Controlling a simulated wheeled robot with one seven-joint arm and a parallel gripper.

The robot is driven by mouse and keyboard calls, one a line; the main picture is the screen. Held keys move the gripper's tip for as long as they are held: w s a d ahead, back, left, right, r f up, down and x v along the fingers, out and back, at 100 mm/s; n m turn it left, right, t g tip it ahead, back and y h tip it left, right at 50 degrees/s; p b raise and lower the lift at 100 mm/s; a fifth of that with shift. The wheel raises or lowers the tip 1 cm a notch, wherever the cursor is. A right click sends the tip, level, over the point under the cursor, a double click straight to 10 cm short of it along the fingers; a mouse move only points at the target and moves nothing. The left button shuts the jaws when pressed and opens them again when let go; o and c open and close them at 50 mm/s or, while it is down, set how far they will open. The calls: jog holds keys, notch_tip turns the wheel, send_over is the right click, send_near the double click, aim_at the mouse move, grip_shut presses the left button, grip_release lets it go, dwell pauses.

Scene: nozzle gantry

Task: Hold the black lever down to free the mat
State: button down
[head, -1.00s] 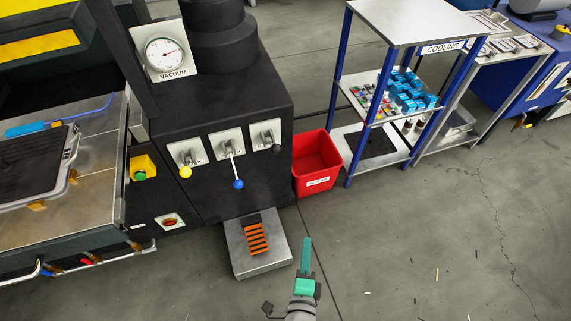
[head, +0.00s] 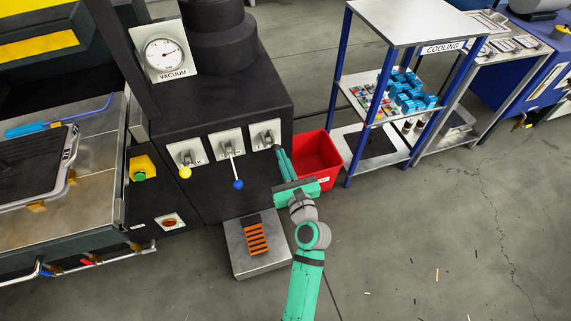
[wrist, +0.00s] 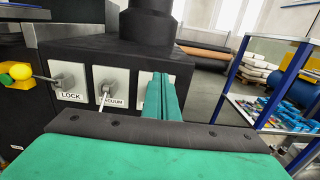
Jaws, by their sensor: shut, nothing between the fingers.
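The black lever (head: 268,138) sits on the rightmost of three pale plates on the front of a black machine. Its black knob is at or behind my fingertips, so I cannot tell whether they touch. My gripper (head: 280,153) is shut and empty, with its green fingers pointing up at the lever. In the wrist view the shut fingers (wrist: 160,95) cover most of the rightmost plate, and the lever is hidden. What looks like the mat (head: 32,162) is a dark panel in a metal-edged frame on the bench at the left.
A yellow-knobbed lever (head: 186,171) and a blue-knobbed lever (head: 238,183) stand left of the black one. A red bin (head: 318,165) is close behind my gripper. A metal pedestal with an orange slotted pad (head: 257,238) is below.

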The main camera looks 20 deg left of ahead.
aim_at(276, 147)
jog(key=x, duration=0.6)
jog(key=shift+w+a, duration=0.2)
jog(key=shift+w+a+f, duration=0.15)
jog(key=shift+w+a, duration=0.05)
jog(key=shift+w, duration=0.05)
notch_tip(276, 147, down, 14)
jog(key=shift+s+d, duration=0.25)
jog(key=shift+s, duration=0.15)
dwell(1.9)
dwell(1.0)
jog(key=shift+d, duration=0.1)
jog(key=v, duration=1)
dwell(0.7)
dwell(0.4)
